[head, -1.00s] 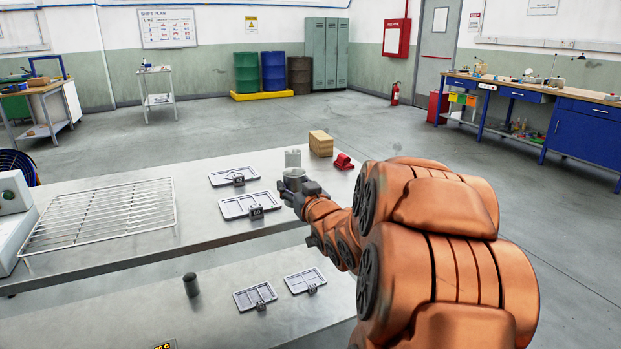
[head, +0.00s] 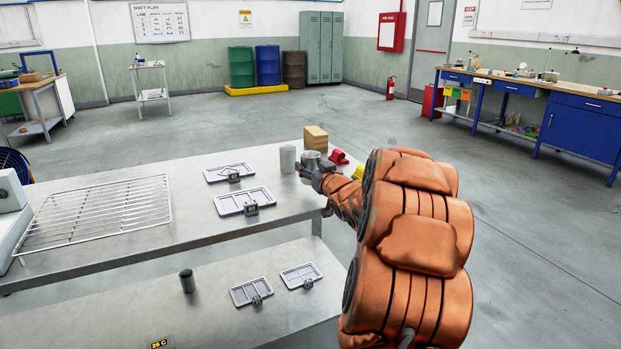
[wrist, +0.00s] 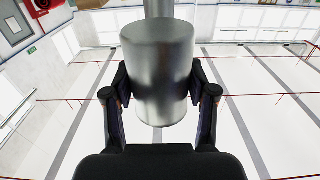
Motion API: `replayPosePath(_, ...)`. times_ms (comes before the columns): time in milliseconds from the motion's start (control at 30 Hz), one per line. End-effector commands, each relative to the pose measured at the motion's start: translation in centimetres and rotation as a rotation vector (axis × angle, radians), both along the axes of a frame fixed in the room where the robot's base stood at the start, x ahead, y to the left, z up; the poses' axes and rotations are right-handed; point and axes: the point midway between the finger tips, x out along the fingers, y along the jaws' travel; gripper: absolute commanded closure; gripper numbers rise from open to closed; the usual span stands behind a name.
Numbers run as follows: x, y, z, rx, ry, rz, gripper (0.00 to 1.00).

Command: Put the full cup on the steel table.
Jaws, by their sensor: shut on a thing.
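My gripper (head: 315,174) is shut on a grey metal cup (head: 311,157) above the far right part of the steel table (head: 120,240). In the wrist view the cup (wrist: 157,75) stands between the two fingers (wrist: 160,100) of my gripper. Its inside cannot be made out, so I cannot tell how full it is. A pale grey cylinder (head: 287,159) stands on the table just left of the cup. Whether the held cup touches the table is too small to tell.
A wooden block (head: 316,138), a red object (head: 339,157) and a yellow object (head: 358,173) are close to the cup. Two grey trays (head: 229,173) (head: 244,202) and a wire rack (head: 100,215) lie leftward. A lower steel surface (head: 215,315) holds a dark cylinder (head: 187,281) and two trays.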

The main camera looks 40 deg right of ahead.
Motion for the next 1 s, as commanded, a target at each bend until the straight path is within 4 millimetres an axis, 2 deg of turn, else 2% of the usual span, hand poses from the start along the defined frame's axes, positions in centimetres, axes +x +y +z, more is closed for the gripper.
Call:
replayPosePath(167,0.1,-0.1,-0.8,0.001,0.000,0.001,0.84)
replayPosePath(400,0.0,-0.1,-3.5,0.002,0.002,0.001,0.84)
replayPosePath(800,0.1,-0.1,-3.9,0.000,-0.001,0.001,0.84)
replayPosePath(833,0.1,-0.1,-3.9,0.000,-0.001,0.001,0.42)
replayPosePath(1000,0.1,-0.1,-3.8,0.000,-0.001,0.001,0.24)
